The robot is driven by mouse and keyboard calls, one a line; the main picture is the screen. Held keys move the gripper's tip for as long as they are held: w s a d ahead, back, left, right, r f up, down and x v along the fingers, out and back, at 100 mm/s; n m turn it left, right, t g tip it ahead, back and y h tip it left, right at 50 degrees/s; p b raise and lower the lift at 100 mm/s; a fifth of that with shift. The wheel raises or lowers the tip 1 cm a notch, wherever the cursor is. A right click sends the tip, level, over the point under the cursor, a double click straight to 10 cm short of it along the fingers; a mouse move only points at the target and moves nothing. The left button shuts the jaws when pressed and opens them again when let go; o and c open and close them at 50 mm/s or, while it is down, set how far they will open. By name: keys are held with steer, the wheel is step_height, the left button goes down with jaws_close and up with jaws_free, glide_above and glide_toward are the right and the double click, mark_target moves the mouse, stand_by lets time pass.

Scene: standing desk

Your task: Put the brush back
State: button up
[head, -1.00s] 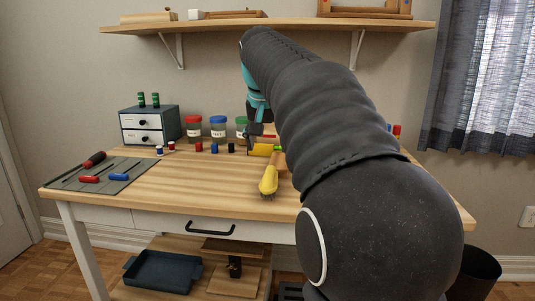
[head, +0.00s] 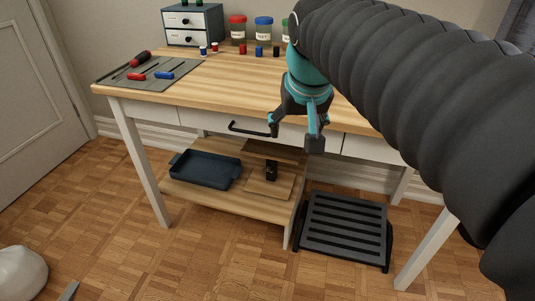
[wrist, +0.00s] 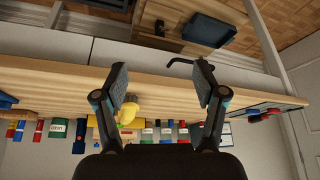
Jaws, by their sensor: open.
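My gripper (head: 294,135) is open and empty, hanging in front of the desk's front edge near the drawer handle (head: 248,130). In the wrist view, which is upside down, its two fingers (wrist: 161,83) stand wide apart with nothing between the tips. A yellow thing with a pale end, seemingly the brush (wrist: 128,112), lies on the desktop beyond the left finger, partly covered by it. The gripper is apart from it. In the head view my arm hides that part of the desk.
The wooden desktop (head: 225,84) holds a grey mat (head: 120,77) with tools, a small drawer box (head: 192,26) and lidded jars. Below are a blue tray (head: 205,169) on a low shelf and a black footrest (head: 345,229). The floor in front is mostly clear.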

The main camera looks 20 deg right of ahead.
steer(key=s+a+f+n+y, duration=0.1)
steer(key=s+a+f, duration=0.3)
steer(key=s+f, duration=0.6)
step_height(320, 180, down, 2)
steer(key=shift+n, duration=0.7)
